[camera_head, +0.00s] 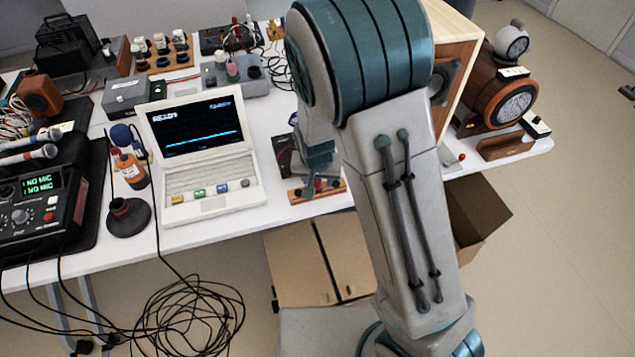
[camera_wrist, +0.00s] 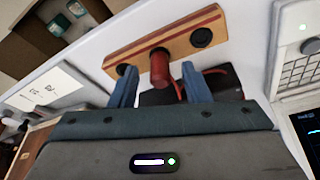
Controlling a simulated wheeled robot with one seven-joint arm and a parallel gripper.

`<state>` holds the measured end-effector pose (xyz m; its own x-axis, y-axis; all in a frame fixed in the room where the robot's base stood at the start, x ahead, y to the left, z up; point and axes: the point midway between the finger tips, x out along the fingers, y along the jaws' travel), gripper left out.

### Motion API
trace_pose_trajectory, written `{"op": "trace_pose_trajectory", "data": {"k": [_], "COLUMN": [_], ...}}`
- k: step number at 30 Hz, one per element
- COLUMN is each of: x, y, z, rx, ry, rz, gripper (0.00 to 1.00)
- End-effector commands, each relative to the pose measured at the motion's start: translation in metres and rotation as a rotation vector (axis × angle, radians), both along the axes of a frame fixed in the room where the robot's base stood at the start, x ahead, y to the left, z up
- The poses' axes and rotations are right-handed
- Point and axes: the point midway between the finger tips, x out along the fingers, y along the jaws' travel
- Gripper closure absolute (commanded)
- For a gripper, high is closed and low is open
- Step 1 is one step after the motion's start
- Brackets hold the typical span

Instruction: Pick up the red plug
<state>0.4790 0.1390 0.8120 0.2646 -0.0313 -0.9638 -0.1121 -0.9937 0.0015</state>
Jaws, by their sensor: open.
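The red plug (camera_wrist: 160,68) shows in the wrist view as a short red cylinder at the middle of a wooden strip (camera_wrist: 193,29). My gripper (camera_wrist: 159,72) is open, with one blue finger on each side of the plug. Gaps show between the fingers and the plug, so it is not clasped. The lower end of the plug is close to the gripper body. In the head view the wooden strip (camera_head: 301,195) lies near the table's front edge, and my arm hides part of that area.
Black round sockets (camera_wrist: 202,37) sit on the strip beside the plug. A red cable (camera_wrist: 180,90) and a dark box lie close to the right finger. A white laptop (camera_head: 212,205) stands left of the strip. A wooden speaker cabinet (camera_head: 466,60) stands behind my arm.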

Motion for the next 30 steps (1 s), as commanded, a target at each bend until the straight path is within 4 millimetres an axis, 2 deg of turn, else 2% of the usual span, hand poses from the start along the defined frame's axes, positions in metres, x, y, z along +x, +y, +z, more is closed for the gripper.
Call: {"op": "trace_pose_trajectory", "data": {"k": [3,10,11,15,25,30], "x": [0.002,0.003,0.003,0.002,0.003,0.003], "y": [0.000,0.000,0.000,0.000,0.000,0.000], "z": [-0.007,-0.008,-0.008,-0.008,-0.007,0.002], "rx": [0.001,0.001,0.001,0.001,0.001,0.002], "ry": [0.000,-0.001,-0.001,-0.001,-0.001,-0.004], "rz": [-0.002,-0.001,-0.001,-0.001,-0.001,0.001], "gripper": [0.57,0.57,0.62,1.00,1.00,1.00]}}
